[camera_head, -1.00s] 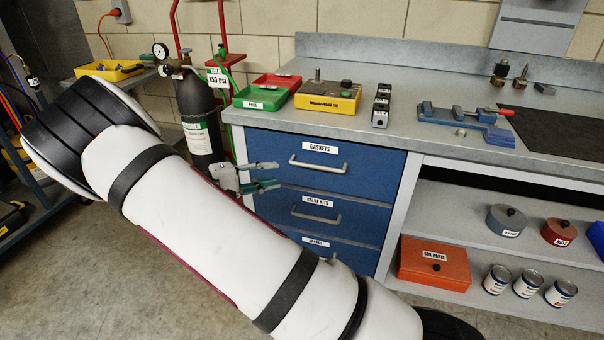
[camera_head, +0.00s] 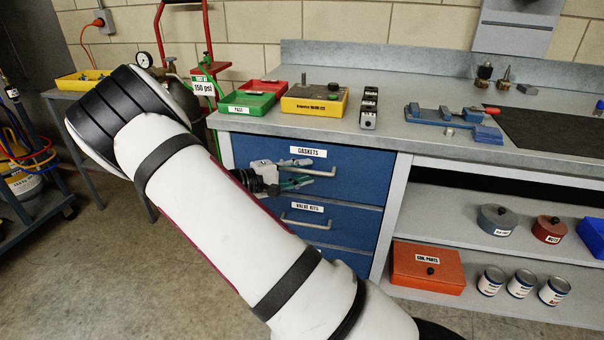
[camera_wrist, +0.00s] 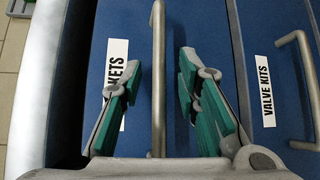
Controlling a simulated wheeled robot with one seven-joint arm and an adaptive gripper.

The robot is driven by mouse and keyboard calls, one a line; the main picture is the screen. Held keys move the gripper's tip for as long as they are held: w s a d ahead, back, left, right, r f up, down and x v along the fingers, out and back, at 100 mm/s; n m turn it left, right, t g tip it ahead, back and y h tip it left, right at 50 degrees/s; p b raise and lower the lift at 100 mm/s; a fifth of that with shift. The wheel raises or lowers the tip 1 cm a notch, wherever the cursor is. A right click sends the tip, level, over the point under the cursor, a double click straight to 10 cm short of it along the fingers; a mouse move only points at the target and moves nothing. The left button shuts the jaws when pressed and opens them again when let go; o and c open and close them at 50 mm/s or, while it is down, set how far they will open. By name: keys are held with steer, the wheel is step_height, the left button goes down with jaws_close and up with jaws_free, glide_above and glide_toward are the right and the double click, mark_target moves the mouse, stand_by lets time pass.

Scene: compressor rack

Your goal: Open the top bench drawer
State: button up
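The top bench drawer (camera_head: 350,185), blue and labelled GASKETS, appears shut under the left end of the bench. It also shows in the wrist view (camera_wrist: 75,75). Its metal bar handle (camera_wrist: 158,60) runs up the middle of the wrist view. My gripper (camera_head: 306,176) is at the drawer front, partly hidden by my arm. In the wrist view its grey and teal fingers (camera_wrist: 158,82) are open, one on each side of the handle, with gaps on both sides. The left finger covers part of the GASKETS label.
The VALVE KITS drawer (camera_head: 340,224) with its own handle (camera_wrist: 290,40) is just below. A green tray (camera_head: 247,104), a yellow box (camera_head: 314,103) and a blue vise (camera_head: 450,117) stand on the bench top. An open shelf with an orange box (camera_head: 428,266) is to the right.

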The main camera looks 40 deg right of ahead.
steer(key=shift+d, duration=0.15)
jaws_close()
steer(key=shift+s, duration=0.1)
steer(key=s+a+p, duration=0.4)
steer(key=s+a, duration=0.5)
steer(key=a, duration=0.3)
steer(key=s+a+p, duration=0.5)
steer(key=s+a, duration=0.5)
steer(key=a, duration=0.3)
jaws_free()
